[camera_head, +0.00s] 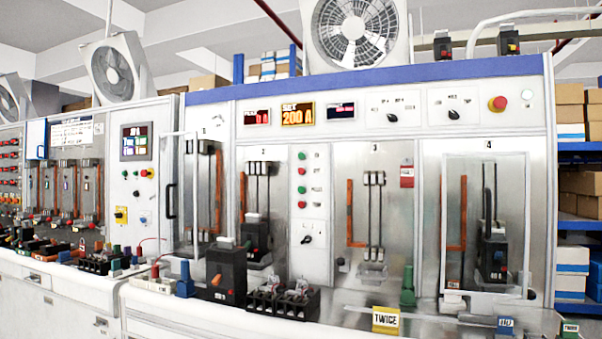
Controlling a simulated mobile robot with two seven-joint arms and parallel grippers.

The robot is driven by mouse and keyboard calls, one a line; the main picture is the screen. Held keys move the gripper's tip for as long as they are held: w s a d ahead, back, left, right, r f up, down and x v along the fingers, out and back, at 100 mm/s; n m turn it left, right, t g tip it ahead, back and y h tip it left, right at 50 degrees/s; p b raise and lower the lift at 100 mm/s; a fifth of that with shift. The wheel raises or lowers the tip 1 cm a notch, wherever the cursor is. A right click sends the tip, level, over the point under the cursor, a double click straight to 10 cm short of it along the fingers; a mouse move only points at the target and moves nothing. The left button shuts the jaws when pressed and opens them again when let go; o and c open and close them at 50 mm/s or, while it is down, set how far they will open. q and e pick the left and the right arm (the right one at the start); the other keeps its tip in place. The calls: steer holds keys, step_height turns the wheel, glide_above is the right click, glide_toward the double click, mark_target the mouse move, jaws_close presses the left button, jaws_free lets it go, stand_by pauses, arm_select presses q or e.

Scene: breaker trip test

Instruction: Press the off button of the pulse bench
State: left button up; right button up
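The pulse bench (400,95) is a long cabinet with a blue top band and metal bays numbered 2, 3 and so on. A narrow white panel between bays 2 and 3 carries a column of round buttons: a green one (302,156), a red one (302,172), another green one (302,188) and a lower red one (302,204). Their small labels are too blurred to read, so I cannot tell which is the off button. A black rotary switch (306,239) sits below them. The amber display (298,113) reads 200 A. Neither of my grippers shows.
A large red button (497,103) is at the top right of the bench. A black breaker (226,274), a terminal block (283,299), a green post (408,288) and a yellow "TWICE" sign (386,320) stand along the front ledge. Another bench (140,190) adjoins on the left.

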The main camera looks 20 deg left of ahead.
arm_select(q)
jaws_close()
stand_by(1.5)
